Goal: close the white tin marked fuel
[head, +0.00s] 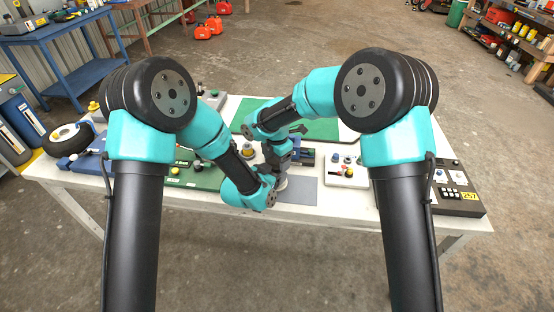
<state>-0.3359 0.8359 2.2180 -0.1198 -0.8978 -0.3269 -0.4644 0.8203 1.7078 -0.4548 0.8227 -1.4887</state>
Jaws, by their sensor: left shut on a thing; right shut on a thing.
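A small pale patch, which looks like part of the white tin (283,183), shows beside my grippers above a grey mat. Most of it is hidden by my arms and grippers, and no marking can be read. My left gripper (273,180) comes in low from the left and is shut at the tin. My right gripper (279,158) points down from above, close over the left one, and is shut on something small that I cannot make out. The lid cannot be told apart here.
The white table carries a grey mat (303,190), a green mat (315,128) behind, a green board (196,177) at left, and a white panel with knobs (346,171) at right. A dark keypad box (456,188) stands at the right end. The two grippers are crowded together.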

